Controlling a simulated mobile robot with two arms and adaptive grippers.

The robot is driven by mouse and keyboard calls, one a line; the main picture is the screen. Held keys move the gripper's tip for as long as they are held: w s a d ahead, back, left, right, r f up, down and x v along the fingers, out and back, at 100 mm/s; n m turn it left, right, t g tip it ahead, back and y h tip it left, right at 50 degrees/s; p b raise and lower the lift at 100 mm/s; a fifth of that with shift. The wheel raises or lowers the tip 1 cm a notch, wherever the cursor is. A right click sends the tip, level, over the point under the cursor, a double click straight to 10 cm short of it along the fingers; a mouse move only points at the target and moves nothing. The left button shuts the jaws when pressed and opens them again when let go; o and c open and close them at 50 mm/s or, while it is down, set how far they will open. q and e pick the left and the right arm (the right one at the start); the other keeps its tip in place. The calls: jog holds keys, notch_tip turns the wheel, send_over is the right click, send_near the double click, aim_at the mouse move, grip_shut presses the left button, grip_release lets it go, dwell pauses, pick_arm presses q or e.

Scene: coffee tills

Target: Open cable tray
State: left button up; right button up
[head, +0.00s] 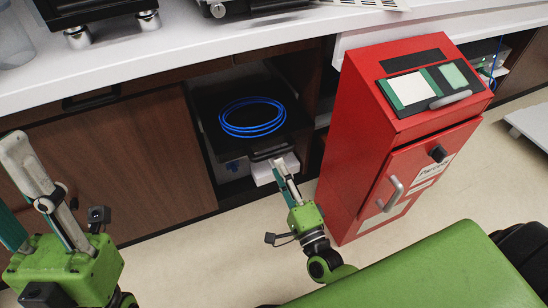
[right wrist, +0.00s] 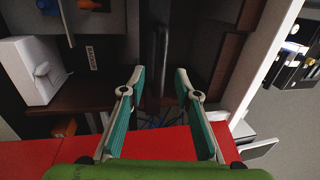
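The cable tray is a dark pull-out tray (head: 285,124) under the counter, with a coil of blue cable (head: 252,117) on it. It stands partly out of the cabinet. Its dark handle (head: 270,152) is on the front edge. My right gripper (head: 279,165) is at that handle in the head view; contact cannot be told. In the right wrist view its two fingers (right wrist: 159,75) are apart, with a dark bar (right wrist: 162,45) seen beyond the gap. My left gripper (head: 22,165) is at the far left, its fingers apart and partly cut off, away from the tray.
A red cabinet (head: 350,150) with a grey door handle (head: 391,194) stands close to the right of the tray. A brown cabinet door (head: 120,160) is to the left. The white counter (head: 180,50) overhangs above. Pale floor (head: 200,255) is free in front.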

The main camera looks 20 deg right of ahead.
jog(key=s, duration=0.3)
jog(key=s+f, duration=0.1)
jog(key=s, duration=0.1)
jog(key=shift+s, duration=0.4)
